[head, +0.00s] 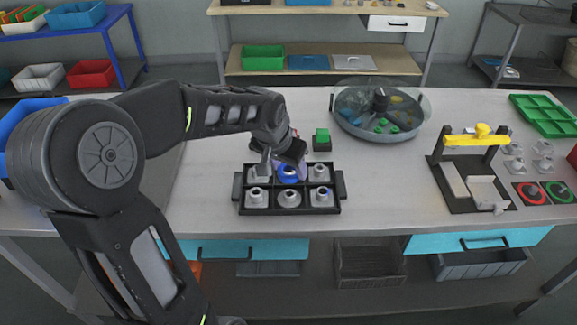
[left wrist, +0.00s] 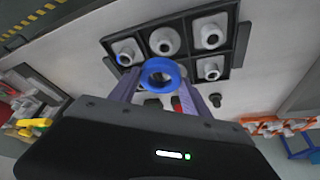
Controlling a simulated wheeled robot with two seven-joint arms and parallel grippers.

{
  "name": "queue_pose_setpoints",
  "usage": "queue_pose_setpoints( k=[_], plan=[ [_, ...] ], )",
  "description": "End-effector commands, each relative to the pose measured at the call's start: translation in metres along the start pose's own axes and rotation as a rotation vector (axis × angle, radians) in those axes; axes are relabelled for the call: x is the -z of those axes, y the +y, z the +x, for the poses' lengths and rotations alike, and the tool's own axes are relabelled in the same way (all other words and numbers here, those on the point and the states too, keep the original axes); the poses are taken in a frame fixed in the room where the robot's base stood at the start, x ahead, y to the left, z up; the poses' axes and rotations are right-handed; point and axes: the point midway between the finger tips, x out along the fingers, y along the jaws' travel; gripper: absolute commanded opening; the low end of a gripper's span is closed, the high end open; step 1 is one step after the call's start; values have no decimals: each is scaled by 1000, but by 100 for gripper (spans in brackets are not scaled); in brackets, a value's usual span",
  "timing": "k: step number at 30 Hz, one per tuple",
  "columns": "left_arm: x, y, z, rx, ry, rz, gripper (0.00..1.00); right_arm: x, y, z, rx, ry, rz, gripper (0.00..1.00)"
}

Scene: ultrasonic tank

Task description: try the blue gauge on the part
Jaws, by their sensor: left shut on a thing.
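The blue gauge (head: 289,176) is a ring that shows over the back middle compartment of the black tray (head: 237,189). My left gripper (head: 289,163) is shut on it. In the left wrist view the blue gauge (left wrist: 161,73) sits between the two purple fingers (left wrist: 160,92), its opening facing the camera. Several pale grey parts with bores stand in the tray, such as the front middle part (head: 290,198) and the back right part (head: 319,172). I cannot tell whether a part stands under the ring or whether it touches one. My right gripper is not in view.
A green-topped block (head: 322,138) stands just behind the tray. A round tank (head: 376,130) with a clear lid is farther back. A stand with a yellow bar (head: 474,140), loose grey parts, red and green rings and a green tray (head: 546,117) are at right. The table front right of the tray is clear.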

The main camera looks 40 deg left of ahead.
Motion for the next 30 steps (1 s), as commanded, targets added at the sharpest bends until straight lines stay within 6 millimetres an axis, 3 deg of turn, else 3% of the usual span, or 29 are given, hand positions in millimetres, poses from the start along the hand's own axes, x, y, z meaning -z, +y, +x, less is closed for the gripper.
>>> queue_pose_setpoints(
  k=[18,30],
  plan=[
    [-20,-1,50,1,1,-1,1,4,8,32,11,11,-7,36],
    [-24,0,58,0,1,0,1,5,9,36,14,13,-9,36]
  ],
)
